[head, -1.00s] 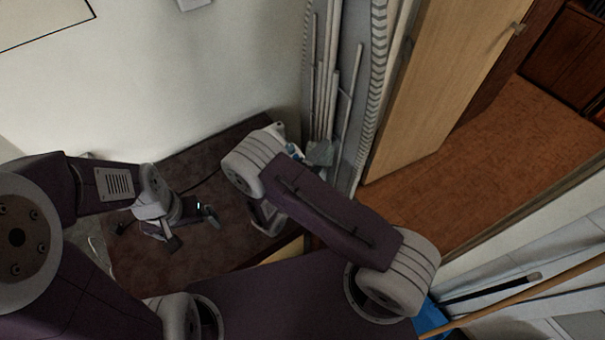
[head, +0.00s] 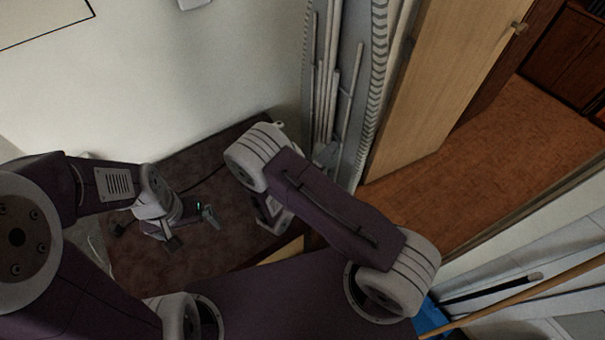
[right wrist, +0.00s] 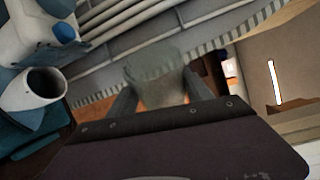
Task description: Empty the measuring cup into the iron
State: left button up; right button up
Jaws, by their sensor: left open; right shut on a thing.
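The measuring cup (right wrist: 153,70) is a greyish, see-through vessel between the two fingers of my right gripper (right wrist: 160,96) in the right wrist view. The gripper is shut on it. A white and blue object, apparently the iron (right wrist: 36,90), is at the left of that view, with a dark round opening facing the camera. The cup is to the right of this opening and apart from it in the picture. What the cup holds cannot be made out. In the head view my right arm hides most of the iron and cup. My left gripper (head: 191,230) is open and empty over the dark surface.
The dark brown surface (head: 225,235) runs along the white wall. A thin dark cable (head: 205,180) lies on it. Pale pipes or rails (head: 325,90) stand at its right end, near an open wooden door (head: 440,80). The reddish floor (head: 490,150) beyond is clear.

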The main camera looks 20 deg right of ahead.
jog(key=shift+s+d+f+m, duration=0.1)
jog(key=shift+d+f+m, duration=0.1)
jog(key=shift+m, duration=0.3)
jog(key=shift+f+m+y+p, duration=0.4)
jog(key=shift+m+y+p, duration=0.1)
jog(key=shift+m+y, duration=0.25)
jog(key=shift+s+f+m+g+y, duration=0.1)
jog(key=shift+f+m+g+y, duration=0.3)
jog(key=shift+f+m, duration=0.6)
jog(key=f+m+y+b, duration=0.1)
jog(key=f+b, duration=0.2)
jog(key=d+f+m+y+b, duration=0.1)
jog(key=f+m+b, duration=0.1)
jog(key=f+b, duration=0.1)
jog(key=d+f+m+t+y+b, duration=0.1)
jog(key=f+m+b, duration=0.1)
jog(key=f+b, duration=0.2)
jog(key=shift+s+f+m+y, duration=0.25)
jog(key=shift+s+f+y, duration=0.15)
jog(key=shift+f, duration=0.1)
jog(key=shift+d+m+t+y+b, duration=0.25)
jog(key=shift+m+t+y+b, duration=0.1)
jog(key=shift+m+b, duration=0.15)
jog(key=shift+d, duration=0.1)
